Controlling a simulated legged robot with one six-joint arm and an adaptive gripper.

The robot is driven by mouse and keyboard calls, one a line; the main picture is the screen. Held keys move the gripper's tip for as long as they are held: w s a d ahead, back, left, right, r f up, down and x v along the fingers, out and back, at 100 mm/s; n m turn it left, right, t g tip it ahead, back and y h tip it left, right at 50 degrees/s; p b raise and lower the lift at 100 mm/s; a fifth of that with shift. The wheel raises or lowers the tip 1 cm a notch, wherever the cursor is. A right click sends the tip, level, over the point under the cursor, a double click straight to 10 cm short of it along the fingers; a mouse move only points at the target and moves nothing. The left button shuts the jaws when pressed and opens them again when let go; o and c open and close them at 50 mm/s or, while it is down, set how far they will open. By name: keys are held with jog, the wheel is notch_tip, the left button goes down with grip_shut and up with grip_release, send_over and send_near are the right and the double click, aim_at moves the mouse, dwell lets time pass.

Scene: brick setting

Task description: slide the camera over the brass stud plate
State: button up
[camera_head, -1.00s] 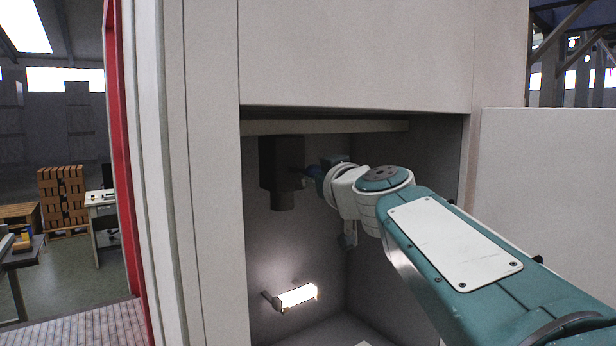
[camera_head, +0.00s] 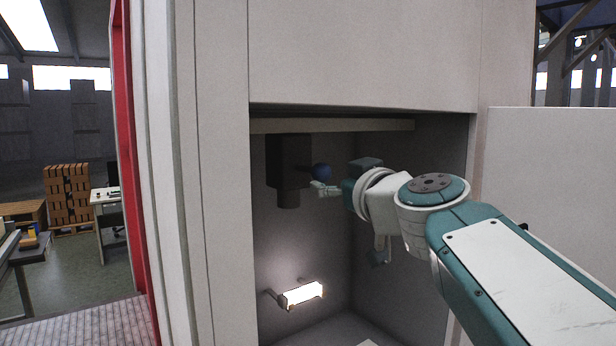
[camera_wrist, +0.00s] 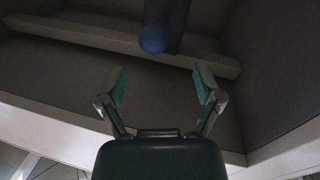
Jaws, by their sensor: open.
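The camera (camera_head: 288,162) is a dark box with a short round barrel pointing down, hanging under a beam in the recess. A blue ball knob (camera_head: 322,171) sticks out on its right side. In the wrist view the knob (camera_wrist: 152,40) shows in front of the dark camera body (camera_wrist: 174,18). My gripper (camera_head: 326,187) is just right of the knob. The wrist view shows my gripper (camera_wrist: 161,84) with its two fingers spread and nothing between them, the knob lying beyond the fingertips. I cannot make out a brass stud plate in either view.
The pale beam (camera_head: 385,125) runs across the top of the recess. A lit lamp (camera_head: 302,294) sits low on the back wall. Pale panels (camera_head: 215,180) frame the opening. The recess below the camera is mostly clear.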

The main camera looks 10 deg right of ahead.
jog(key=s, duration=0.5)
jog(key=shift+d, duration=0.35)
jog(key=s+a+f+m+g, duration=0.1)
jog(key=s+a+f+g, duration=0.15)
jog(key=f, duration=0.55)
jog(key=s+a+f+g, duration=0.2)
jog(key=s+f+g, duration=0.1)
jog(key=f, duration=0.6)
jog(key=s+d+f+m+g+h, duration=0.1)
jog(key=s+f+g, duration=0.2)
jog(key=s+f, duration=0.2)
jog(key=s+d+f+m+g+h, duration=0.1)
jog(key=s+f, duration=0.4)
jog(key=f, duration=0.7)
jog(key=shift+s+f+m+g+h, duration=0.3)
jog(key=shift+m+g+h, duration=0.4)
jog(key=shift+g, duration=0.55)
jog(key=shift+d+r, duration=0.1)
